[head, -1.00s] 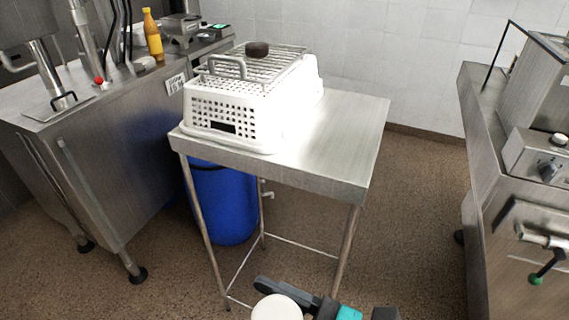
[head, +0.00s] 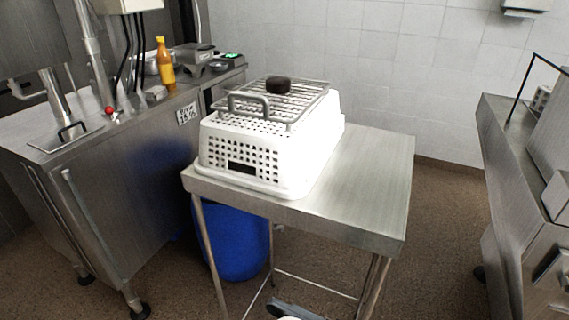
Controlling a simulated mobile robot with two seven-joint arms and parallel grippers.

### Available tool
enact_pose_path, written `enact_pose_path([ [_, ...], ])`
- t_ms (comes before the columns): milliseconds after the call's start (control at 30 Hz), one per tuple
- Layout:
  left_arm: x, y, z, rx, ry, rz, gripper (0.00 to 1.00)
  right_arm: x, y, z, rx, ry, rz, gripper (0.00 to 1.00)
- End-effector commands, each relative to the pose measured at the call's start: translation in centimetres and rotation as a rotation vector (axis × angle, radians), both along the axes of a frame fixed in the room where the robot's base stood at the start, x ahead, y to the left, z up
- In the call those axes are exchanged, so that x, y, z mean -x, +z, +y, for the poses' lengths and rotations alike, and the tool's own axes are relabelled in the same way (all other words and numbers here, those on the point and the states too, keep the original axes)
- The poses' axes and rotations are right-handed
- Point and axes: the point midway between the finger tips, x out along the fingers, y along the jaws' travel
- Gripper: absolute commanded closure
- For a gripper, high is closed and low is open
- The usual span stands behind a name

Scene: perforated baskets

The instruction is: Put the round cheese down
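A pale white round thing, likely the round cheese (head: 289,318), barely shows at the bottom edge. It lies against a dark gripper finger (head: 294,311), apparently of my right gripper. The rest of that gripper is cut off, so its grip cannot be told. Both are low in the picture, in front of the steel table (head: 365,180). A dark brown round item (head: 278,84) lies on a wire rack (head: 300,97) on top of a white perforated basket (head: 235,150), which looks upside down on the table. My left gripper is not in view.
The table's right half is bare. A blue barrel (head: 235,240) stands under it. A steel counter at the left (head: 100,190) holds a yellow-orange bottle (head: 165,65) and a scale (head: 195,55). Another steel unit (head: 520,180) stands at the right, across open floor.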

Motion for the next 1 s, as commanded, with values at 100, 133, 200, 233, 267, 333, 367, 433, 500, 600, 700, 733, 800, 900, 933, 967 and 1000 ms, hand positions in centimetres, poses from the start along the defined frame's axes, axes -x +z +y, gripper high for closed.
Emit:
enact_pose_path([
  [100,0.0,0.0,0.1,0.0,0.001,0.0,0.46,-0.6,0.1,-0.3,0.002,-0.03,-0.002,0.71],
  [133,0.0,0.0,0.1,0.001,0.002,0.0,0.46,-1.0,0.1,-0.5,0.003,-0.048,-0.003,0.71],
  [200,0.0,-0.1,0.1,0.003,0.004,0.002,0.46,-2.5,0.3,-1.3,0.01,-0.123,-0.006,0.71],
  [233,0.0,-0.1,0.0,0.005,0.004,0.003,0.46,-3.4,0.5,-1.7,0.013,-0.165,-0.009,0.71],
  [267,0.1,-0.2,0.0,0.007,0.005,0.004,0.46,-4.3,0.6,-2.4,0.015,-0.214,-0.01,0.71],
  [333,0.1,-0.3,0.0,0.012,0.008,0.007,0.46,-6.7,1.0,-4.2,0.022,-0.347,-0.014,0.71],
  [367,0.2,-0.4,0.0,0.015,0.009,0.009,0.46,-7.7,1.2,-5.2,0.023,-0.409,-0.014,0.71],
  [433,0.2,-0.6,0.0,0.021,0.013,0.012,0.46,-9.9,1.7,-7.7,0.025,-0.555,-0.016,0.71],
  [500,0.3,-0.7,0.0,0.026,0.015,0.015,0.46,-11.6,2.2,-10.4,0.023,-0.696,-0.014,0.71],
  [600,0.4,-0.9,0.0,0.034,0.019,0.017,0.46,-13.3,2.8,-14.1,0.017,-0.874,-0.01,0.71],
  [700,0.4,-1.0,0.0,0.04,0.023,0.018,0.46,-14.1,3.2,-17.1,0.009,-1.012,-0.006,0.71],
  [733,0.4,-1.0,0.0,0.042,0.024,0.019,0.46,-14.3,3.3,-17.8,0.006,-1.043,-0.005,0.71],
  [800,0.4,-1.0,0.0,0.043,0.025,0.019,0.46,-14.5,3.5,-19.1,0.002,-1.1,-0.003,0.71],
  [900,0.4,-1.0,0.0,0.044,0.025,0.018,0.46,-14.6,3.6,-20.1,-0.001,-1.144,0.001,0.71],
  [933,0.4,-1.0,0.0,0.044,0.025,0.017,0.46,-14.6,3.6,-20.2,-0.002,-1.149,0.002,0.71],
  [967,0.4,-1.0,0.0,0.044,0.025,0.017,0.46,-14.6,3.5,-20.2,-0.002,-1.152,0.003,0.71],
  [1000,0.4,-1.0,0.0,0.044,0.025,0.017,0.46,-14.6,3.5,-20.3,-0.003,-1.153,0.004,0.71],
])
